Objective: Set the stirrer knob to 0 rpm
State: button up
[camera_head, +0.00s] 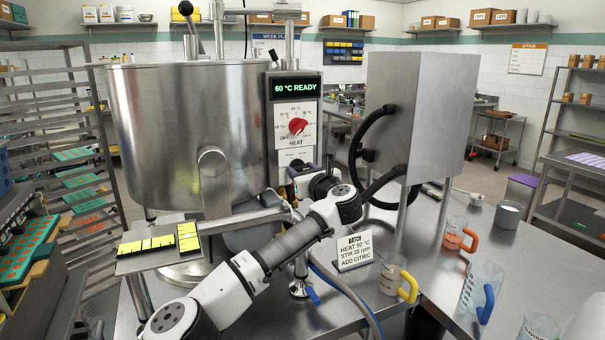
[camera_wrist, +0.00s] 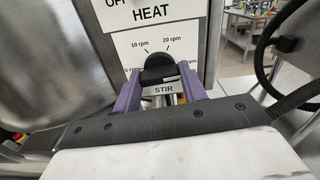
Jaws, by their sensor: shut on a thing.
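The stirrer knob (camera_wrist: 157,68) is black and sits on the white panel above a label reading STIR. I cannot make out which mark the knob points to. My gripper (camera_wrist: 160,83) is shut on the knob, with a purple finger on each side.
The red HEAT knob (camera_head: 298,126) is just above, under a display (camera_head: 296,87) reading 60 °C READY. The steel kettle (camera_head: 165,130) stands left. A steel box (camera_head: 425,110) with black hoses stands right. A batch card (camera_head: 354,250) and jugs (camera_head: 398,280) are on the table.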

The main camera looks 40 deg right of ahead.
jog(key=shift+f+n+b, duration=0.2)
jog(key=shift+n+b, duration=5.2)
jog(key=shift+n, duration=12.1)
jog(key=o, duration=1)
jog(key=shift+r, duration=0.15)
